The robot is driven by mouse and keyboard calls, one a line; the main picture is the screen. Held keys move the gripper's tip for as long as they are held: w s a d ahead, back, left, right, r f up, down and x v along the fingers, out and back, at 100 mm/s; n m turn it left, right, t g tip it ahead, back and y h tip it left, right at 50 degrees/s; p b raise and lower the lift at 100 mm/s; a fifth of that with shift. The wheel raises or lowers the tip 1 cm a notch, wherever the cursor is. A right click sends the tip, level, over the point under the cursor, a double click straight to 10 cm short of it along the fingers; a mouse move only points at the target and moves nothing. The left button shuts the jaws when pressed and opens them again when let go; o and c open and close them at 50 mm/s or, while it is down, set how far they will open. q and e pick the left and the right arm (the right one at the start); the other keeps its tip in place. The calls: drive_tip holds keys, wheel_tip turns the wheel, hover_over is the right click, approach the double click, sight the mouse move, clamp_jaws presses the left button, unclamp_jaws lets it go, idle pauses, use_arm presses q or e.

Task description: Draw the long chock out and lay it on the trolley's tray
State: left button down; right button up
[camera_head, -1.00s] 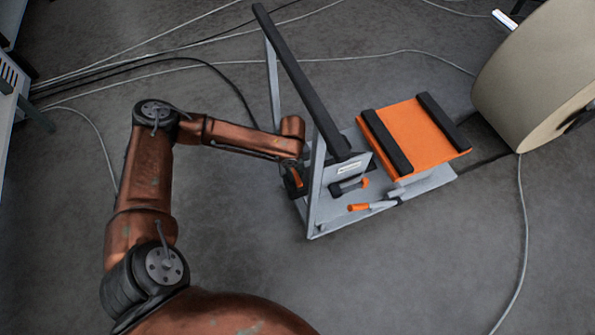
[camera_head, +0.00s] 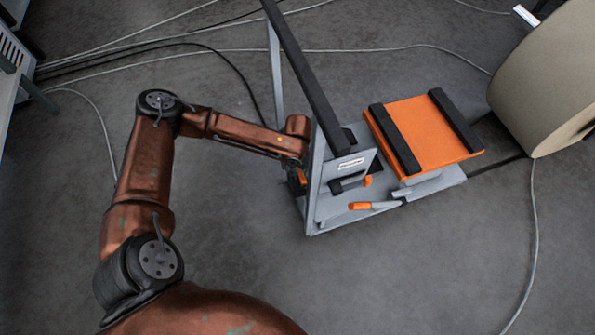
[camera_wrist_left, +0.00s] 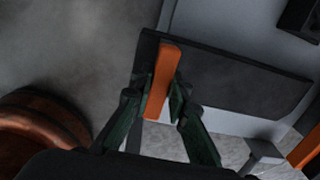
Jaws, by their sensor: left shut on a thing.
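My left gripper (camera_head: 298,177) is shut on an orange grip (camera_wrist_left: 162,80) fixed against a long dark slab (camera_wrist_left: 240,78), which I take to be the long chock. In the left wrist view the grip stands between the two fingers and the slab runs away to the right. In the head view my wrist hides most of the gripper and slab, at the left side of the trolley (camera_head: 440,182). The trolley has a grey labelled panel (camera_head: 366,160), a tall black bar (camera_head: 305,75) and an orange platform (camera_head: 420,132) with two black strips. I cannot tell which surface is the tray.
A large kraft roll (camera_head: 545,85) stands at the right. Cables (camera_head: 230,85) cross the floor behind. The floor (camera_head: 400,270) in front is mostly clear.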

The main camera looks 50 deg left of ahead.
use_arm(q)
drive_tip(key=shift+w+d+f, duration=0.1)
drive_tip(key=shift+w+d, duration=0.15)
drive_tip(key=shift+w, duration=0.4)
drive_tip(key=shift+w+d, duration=0.25)
drive_tip(key=shift+w, duration=0.35)
drive_tip(key=shift+w+d+f+b, duration=0.1)
drive_tip(key=shift+w+d+b, duration=0.15)
drive_tip(key=shift+w, duration=0.35)
drive_tip(key=shift+w+d+f+b, duration=0.15)
drive_tip(key=shift+w+d, duration=0.1)
drive_tip(key=shift+w, duration=0.3)
drive_tip(key=shift+w+r, duration=0.15)
drive_tip(key=shift+w, duration=0.05)
drive_tip(key=c, duration=1.8)
unclamp_jaws()
drive_tip(key=shift+o, duration=0.2)
use_arm(e)
drive_tip(key=shift+w+d+f+t, duration=0.1)
drive_tip(key=shift+f+t, duration=0.05)
drive_tip(key=shift+f, duration=0.25)
drive_tip(key=shift+w+d+f+t, duration=0.1)
drive_tip(key=shift+f+t, duration=0.05)
drive_tip(key=shift+f, duration=0.25)
use_arm(q)
drive_tip(key=shift+s, duration=0.15)
use_arm(e)
drive_tip(key=shift+s+d, duration=0.1)
drive_tip(key=shift+s, duration=0.05)
